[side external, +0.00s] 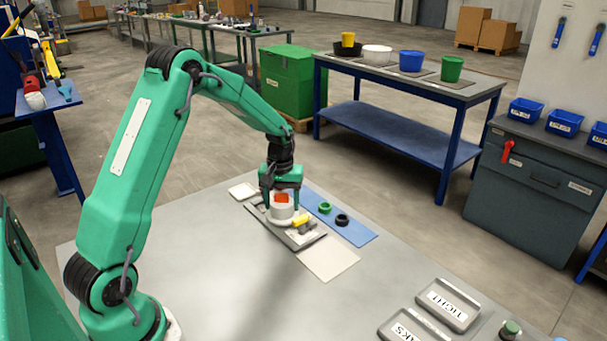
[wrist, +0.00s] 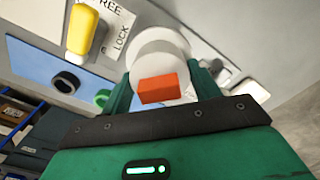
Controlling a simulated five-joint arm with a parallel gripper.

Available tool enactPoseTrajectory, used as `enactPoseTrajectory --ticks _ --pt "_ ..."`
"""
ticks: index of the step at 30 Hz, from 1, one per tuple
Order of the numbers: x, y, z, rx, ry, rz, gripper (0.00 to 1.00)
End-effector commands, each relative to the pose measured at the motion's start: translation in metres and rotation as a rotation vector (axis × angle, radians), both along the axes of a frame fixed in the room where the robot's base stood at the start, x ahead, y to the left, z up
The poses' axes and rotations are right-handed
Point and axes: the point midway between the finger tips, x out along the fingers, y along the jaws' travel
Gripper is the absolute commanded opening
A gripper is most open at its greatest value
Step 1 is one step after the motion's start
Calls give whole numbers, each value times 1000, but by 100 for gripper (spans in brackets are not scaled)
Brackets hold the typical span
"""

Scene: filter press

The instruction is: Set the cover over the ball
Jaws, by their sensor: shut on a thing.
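A white round piece with a wide rim, taken to be the cover (side external: 279,213), is between my fingers. An orange block (side external: 281,198) shows on its near side; the wrist view shows the white piece (wrist: 155,50) and the block (wrist: 157,88) too. My gripper (side external: 281,204) points down and is shut on the cover, low over the grey fixture plate (side external: 309,239). I cannot tell whether the cover touches the plate. No ball is visible; anything under the cover is hidden.
A yellow lever (side external: 301,219) stands close beside the cover, near the FREE and LOCK label (wrist: 112,28). A green ring (side external: 324,208) and a black ring (side external: 342,220) lie on the blue mat (side external: 362,238). A white tray (side external: 242,191) is behind.

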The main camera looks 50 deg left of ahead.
Motion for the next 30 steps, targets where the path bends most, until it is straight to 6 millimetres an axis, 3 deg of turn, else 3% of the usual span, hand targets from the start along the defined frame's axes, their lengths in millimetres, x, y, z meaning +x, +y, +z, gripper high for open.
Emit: enactPoseTrajectory --ticks 15,16,20,30 --pt "0 0 -5 0 0 0 36" --pt "0 0 -5 0 0 0 63" --pt "0 0 -5 0 0 0 86" --pt "0 0 -6 -1 1 0 86"
